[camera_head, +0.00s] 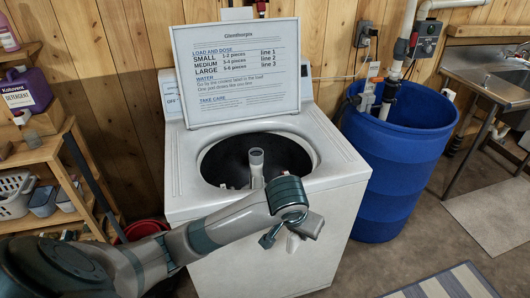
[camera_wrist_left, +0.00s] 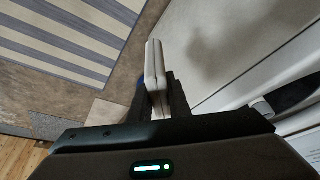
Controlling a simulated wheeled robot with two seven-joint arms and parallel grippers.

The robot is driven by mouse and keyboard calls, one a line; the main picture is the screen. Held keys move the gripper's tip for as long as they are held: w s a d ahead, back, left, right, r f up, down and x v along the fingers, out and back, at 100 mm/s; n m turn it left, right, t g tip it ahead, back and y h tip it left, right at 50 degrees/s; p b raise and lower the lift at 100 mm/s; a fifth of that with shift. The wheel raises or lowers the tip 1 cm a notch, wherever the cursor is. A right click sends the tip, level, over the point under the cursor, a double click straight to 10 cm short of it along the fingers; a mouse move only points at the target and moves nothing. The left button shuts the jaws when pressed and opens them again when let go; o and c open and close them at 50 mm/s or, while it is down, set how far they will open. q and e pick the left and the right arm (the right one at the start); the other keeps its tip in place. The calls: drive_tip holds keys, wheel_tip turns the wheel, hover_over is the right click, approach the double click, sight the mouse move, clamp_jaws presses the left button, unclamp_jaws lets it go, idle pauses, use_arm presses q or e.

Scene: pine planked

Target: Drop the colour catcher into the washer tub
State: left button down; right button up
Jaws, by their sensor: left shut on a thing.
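The white top-loading washer (camera_head: 345,165) stands in the middle of the head view with its lid up. Its dark round tub (camera_head: 220,160) is open, with a grey agitator post (camera_head: 256,165) in the centre. My left gripper (camera_head: 280,240) is in front of the washer's front edge, outside the tub opening. In the head view the held piece is small and hard to make out. My right gripper is not in view.
A printed dosing sign (camera_head: 237,70) covers the raised lid. A blue barrel (camera_head: 395,150) stands right of the washer, with a metal sink (camera_head: 490,75) beyond. A wooden shelf (camera_head: 45,150) with a purple detergent jug (camera_head: 28,92) is at left. A striped mat (camera_head: 450,283) lies on the floor.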

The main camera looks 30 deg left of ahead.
use_arm(q)
drive_tip(key=w+a+r+n+y+p, duration=0.1)
drive_tip(key=w+a+r+n+p, duration=0.25)
drive_tip(key=w+a+r, duration=0.35)
drive_tip(key=w+a+r+n+y+p, duration=0.1)
drive_tip(key=w+a+r+n+p, duration=0.3)
drive_tip(key=w, duration=0.5)
drive_tip(key=a+f+n+p, duration=0.1)
drive_tip(key=a+f+p, duration=0.2)
drive_tip(key=a+p, duration=0.1)
drive_tip(key=w+a+f+n+g+y+p, duration=0.1)
drive_tip(key=a+f+p, duration=0.2)
drive_tip(key=a, duration=0.4)
drive_tip(key=shift+w+a+n+g+p, duration=0.2)
drive_tip(key=shift+a+n+g+p, duration=0.1)
drive_tip(key=shift+n+p, duration=0.05)
drive_tip(key=shift+f, duration=0.15)
